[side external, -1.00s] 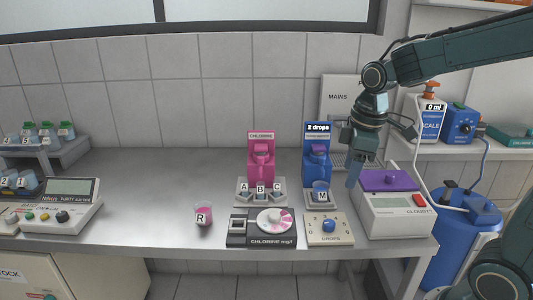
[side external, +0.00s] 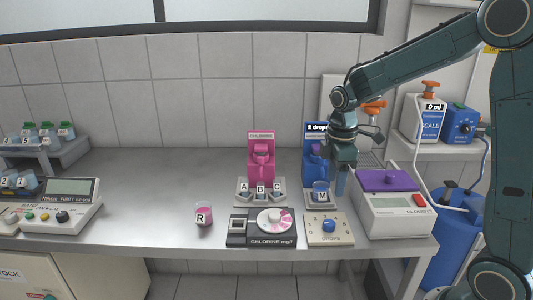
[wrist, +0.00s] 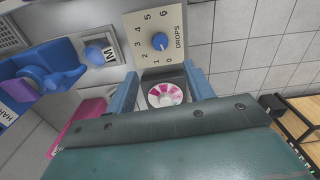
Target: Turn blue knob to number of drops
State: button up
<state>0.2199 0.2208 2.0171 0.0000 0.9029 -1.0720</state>
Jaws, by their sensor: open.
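The blue knob (side external: 329,226) sits on the cream DROPS panel (side external: 313,240) at the front right of the bench. In the wrist view the knob (wrist: 160,41) is ringed by the numbers 0 to 6. A small light mark shows on its lower side there, but I cannot tell exactly which number it points to. My gripper (side external: 341,182) is open and empty, above and behind the panel, apart from the knob. The blue dispenser (side external: 311,168) behind the panel has a sign reading "2 drops" (side external: 317,127). My gripper partly hides this dispenser.
The chlorine dial box (side external: 275,241) is just left of the panel. The white instrument with a purple lid (side external: 385,180) is close on the right. A small cup (side external: 320,189) stands under the blue dispenser.

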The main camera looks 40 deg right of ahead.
aim_at(330, 222)
notch_tip(330, 222, down, 13)
dwell(0.7)
jog(key=c, duration=1)
